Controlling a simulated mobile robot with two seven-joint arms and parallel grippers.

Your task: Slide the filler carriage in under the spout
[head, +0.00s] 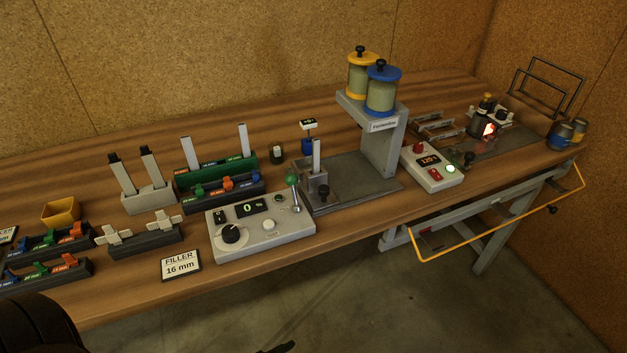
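The filler (383,150) is a grey column on a flat grey base plate, with a yellow-lidded hopper (361,75) and a blue-lidded hopper (382,92) on top. The filler carriage (318,184) is a grey block with a black knob and an upright light post. It sits at the left end of the base plate, to the left of the column and apart from it. The spout under the overhanging head cannot be made out clearly. Neither gripper can be made out. A dark rounded part of mine shows at the lower left corner.
A control box (262,228) with a dial, a display reading 0 and a lever stands in front of the carriage. A green rack (217,170) is behind left. A sign (181,266) reads "FILLER 16 mm".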

